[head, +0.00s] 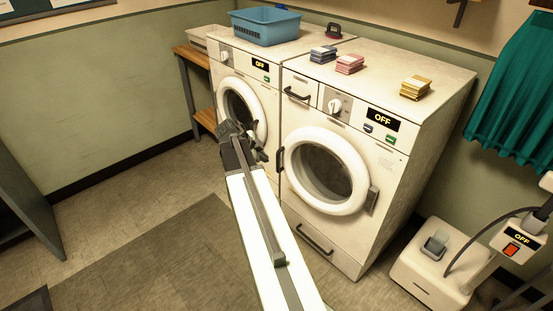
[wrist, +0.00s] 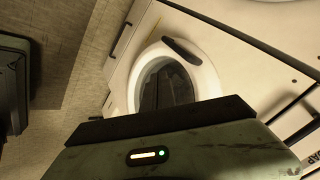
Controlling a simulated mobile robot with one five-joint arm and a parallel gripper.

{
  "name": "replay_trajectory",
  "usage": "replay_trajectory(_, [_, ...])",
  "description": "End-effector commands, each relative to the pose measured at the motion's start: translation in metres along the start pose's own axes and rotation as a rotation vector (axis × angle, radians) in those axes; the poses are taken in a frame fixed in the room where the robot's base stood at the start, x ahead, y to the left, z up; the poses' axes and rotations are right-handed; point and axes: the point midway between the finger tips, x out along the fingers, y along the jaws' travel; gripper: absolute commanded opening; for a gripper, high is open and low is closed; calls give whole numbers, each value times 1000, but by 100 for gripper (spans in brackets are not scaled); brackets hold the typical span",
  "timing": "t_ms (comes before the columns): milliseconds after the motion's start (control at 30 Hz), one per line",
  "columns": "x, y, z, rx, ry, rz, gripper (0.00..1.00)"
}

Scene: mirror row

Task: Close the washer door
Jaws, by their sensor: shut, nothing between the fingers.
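Two white front-loading machines stand side by side, the left one (head: 271,99) and the right one (head: 398,178). Which is the washer I cannot tell for sure. The right machine's round door (head: 301,185) has a white ring, dark glass and a grey handle, and looks shut. The left machine's round door (head: 226,89) is partly hidden by my arm, so whether it is fully shut is unclear. My gripper (head: 258,152) is shut and empty in front of the left machine, near its door. In the wrist view a white door ring (wrist: 209,78) with a dark handle lies beyond my gripper.
A blue basket (head: 266,27) sits on the left machine, and several folded cloth stacks (head: 349,64) on the right one. A wooden shelf (head: 203,119) stands at left, a white appliance (head: 430,272) at lower right. The floor in front has clear room.

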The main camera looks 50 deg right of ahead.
Motion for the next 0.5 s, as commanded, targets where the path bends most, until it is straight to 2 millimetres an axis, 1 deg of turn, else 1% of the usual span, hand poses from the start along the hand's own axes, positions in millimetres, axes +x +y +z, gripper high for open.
replay_trajectory(67, [2,0,0,3,0,0,0])
replay_trajectory(167, [12,2,2,1,-1,1,0])
replay_trajectory(267, [31,3,4,1,-1,2,0])
replay_trajectory(500, [86,4,5,1,-2,2,0])
